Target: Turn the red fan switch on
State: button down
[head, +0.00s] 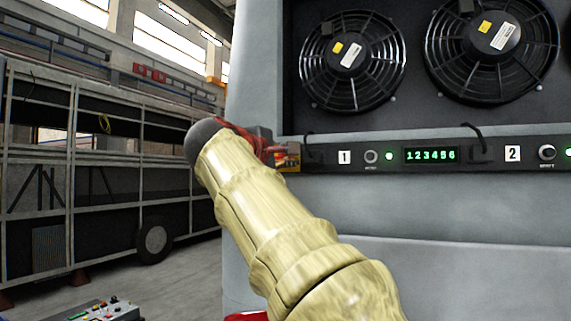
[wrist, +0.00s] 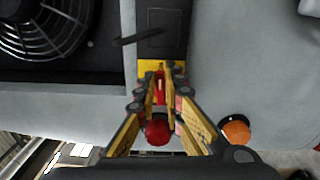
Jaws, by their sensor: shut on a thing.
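The red fan switch (wrist: 159,88) sits on a yellow plate (wrist: 148,67) at the end of the dark control panel in the wrist view. My gripper (wrist: 162,80) has its yellow fingers on both sides of the switch, shut on it. In the head view my gripper (head: 268,149) reaches the left end of the panel (head: 330,154), beside the yellow plate (head: 293,158). My arm and the gripper hide the switch's position there, so I cannot tell whether it is on or off.
Fans (head: 352,62) sit above the panel. The panel carries labels 1 and 2, a small knob (head: 371,156), green lights and a display (head: 431,155). In the wrist view a red round part (wrist: 157,131) lies between the fingers; an orange lamp (wrist: 237,130) is at right.

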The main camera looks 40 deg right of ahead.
jog(key=shift+f+m, duration=0.1)
jog(key=shift+m, duration=0.4)
jog(key=c, duration=1.9)
grip_release()
jog(key=v, duration=1.2)
jog(key=shift+w, duration=0.1)
